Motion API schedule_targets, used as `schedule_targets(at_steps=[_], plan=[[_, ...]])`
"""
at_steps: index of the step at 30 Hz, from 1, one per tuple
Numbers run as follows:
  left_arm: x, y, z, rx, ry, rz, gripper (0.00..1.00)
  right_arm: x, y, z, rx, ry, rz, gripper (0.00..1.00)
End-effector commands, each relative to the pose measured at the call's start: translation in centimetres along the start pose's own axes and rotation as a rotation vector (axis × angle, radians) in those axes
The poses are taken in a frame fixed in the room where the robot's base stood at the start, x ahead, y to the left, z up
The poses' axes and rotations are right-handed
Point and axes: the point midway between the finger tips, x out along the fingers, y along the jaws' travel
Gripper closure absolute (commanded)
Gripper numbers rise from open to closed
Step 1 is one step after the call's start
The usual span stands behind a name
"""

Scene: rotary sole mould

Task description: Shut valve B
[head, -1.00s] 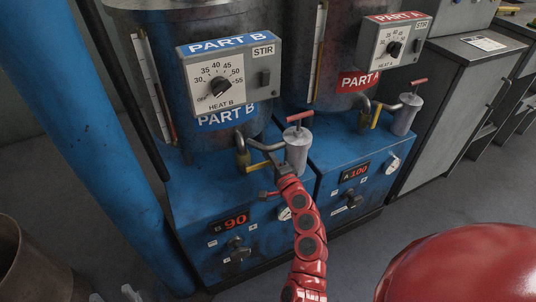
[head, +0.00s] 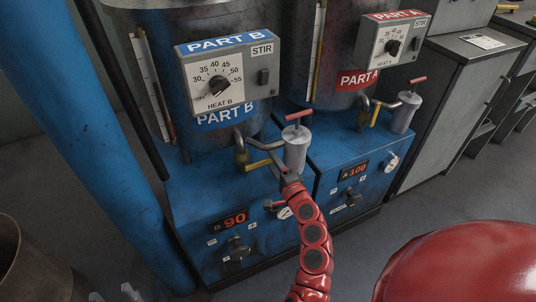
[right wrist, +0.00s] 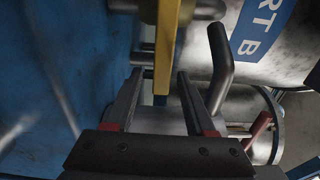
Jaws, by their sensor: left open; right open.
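Valve B is the brass valve (head: 242,157) under the PART B tank, with a yellow lever (head: 259,164) pointing right and slightly up in the head view. My right gripper (head: 280,165), on the red arm, is open at the lever's free end. In the right wrist view the yellow lever (right wrist: 165,45) reaches down between the two open fingers (right wrist: 160,88) of that gripper. I cannot tell whether either finger touches it. My left gripper (head: 113,296) shows only as pale fingertips at the bottom left edge, open and far from the valve.
A grey pipe (right wrist: 220,60) runs close beside the right finger. The PART A valve's yellow lever (head: 375,117) is further right. A blue column (head: 85,140) stands at left.

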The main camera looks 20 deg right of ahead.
Motion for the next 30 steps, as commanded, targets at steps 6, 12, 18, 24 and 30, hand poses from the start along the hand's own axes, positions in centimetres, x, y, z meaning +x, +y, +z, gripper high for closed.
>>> schedule_targets(at_steps=[6,12,18,24,30], plan=[[0.0,0.0,0.0,0.0,0.0,0.0,0.5,-5.6,0.1,-0.1,0.001,0.005,0.002,0.45],[-0.3,0.0,0.1,0.0,0.0,0.0,0.5,-10.1,0.3,-0.1,0.004,0.004,0.004,0.45],[-0.6,0.0,0.1,0.0,0.0,0.0,0.5,-12.9,0.2,0.0,0.002,0.002,0.004,0.45],[-0.6,0.0,0.1,0.0,0.0,0.0,0.5,-13.7,0.0,0.0,0.0,0.001,0.0,0.45],[-0.6,0.0,0.1,0.0,0.0,0.0,0.5,-13.6,0.0,0.0,0.0,0.0,0.0,0.45]])
